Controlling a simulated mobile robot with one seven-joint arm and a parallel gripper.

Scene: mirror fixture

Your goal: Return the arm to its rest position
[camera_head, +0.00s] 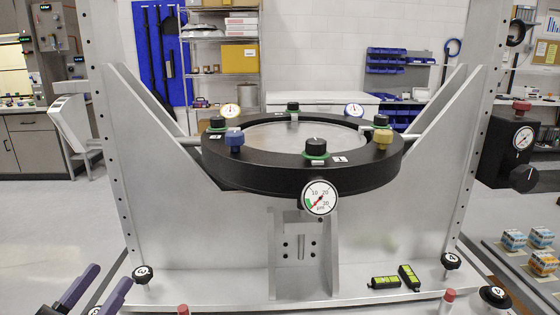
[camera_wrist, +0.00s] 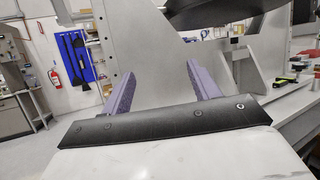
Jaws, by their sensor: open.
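My gripper (camera_head: 113,274) is low at the left of the head view, with its two purple fingers apart. In the wrist view my gripper (camera_wrist: 166,74) shows the same fingers spread, with nothing between them. The mirror fixture is a grey metal frame (camera_head: 160,200) carrying a black ring (camera_head: 260,180) around a round mirror (camera_head: 300,135). My gripper is to the left of the frame's front, apart from the ring. The rest of my arm is out of the head view.
A dial gauge (camera_head: 320,197) sits on the ring's front, among several knobs. Two black-and-yellow levels (camera_head: 384,282) lie on the frame's base. Numbered black knobs (camera_head: 142,274) stand at the base corners. Small patterned cubes (camera_head: 513,240) are at right. Open floor (camera_head: 50,230) lies at left.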

